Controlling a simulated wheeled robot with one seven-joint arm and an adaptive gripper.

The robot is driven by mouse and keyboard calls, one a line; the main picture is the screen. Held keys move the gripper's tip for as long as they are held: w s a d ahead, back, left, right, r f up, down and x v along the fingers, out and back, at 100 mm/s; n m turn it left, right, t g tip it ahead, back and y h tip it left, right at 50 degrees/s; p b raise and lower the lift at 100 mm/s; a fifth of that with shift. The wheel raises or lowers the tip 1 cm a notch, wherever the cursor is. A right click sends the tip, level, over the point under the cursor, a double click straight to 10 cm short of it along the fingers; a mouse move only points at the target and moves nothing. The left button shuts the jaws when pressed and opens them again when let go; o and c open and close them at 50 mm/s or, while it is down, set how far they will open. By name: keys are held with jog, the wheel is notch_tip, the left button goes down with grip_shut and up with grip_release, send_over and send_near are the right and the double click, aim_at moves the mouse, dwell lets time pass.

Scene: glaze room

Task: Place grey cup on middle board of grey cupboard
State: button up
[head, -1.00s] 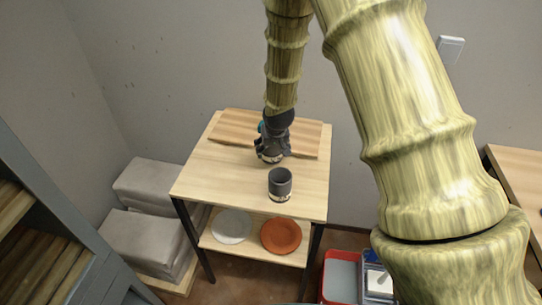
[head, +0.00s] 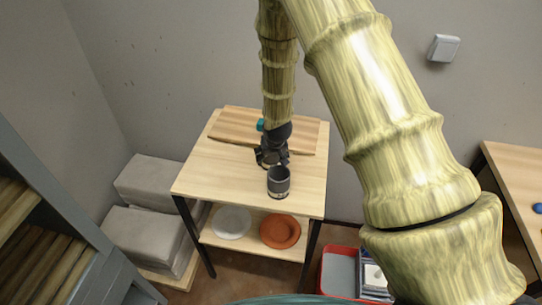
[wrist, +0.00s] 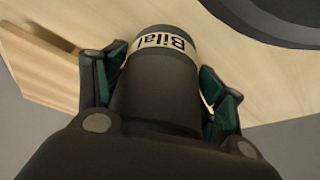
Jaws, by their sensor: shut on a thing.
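In the wrist view my gripper (wrist: 165,95) is shut on a dark grey cup-like thing (wrist: 155,95) with a pale label reading "Bilal". The grey cupboard (head: 70,220) with wooden boards is partly in view at left.
A wooden board (head: 235,124) lies at the back of the table (head: 205,175). A white plate (head: 232,222) and an orange plate (head: 280,231) lie on its lower shelf. Grey blocks (head: 145,235) are at left. A red tray (head: 325,280) is at lower right.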

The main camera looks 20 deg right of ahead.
jog(key=o, duration=1.2)
jog(key=shift+o, duration=0.3)
jog(key=shift+s+r, duration=0.1)
jog(key=shift+r, duration=0.05)
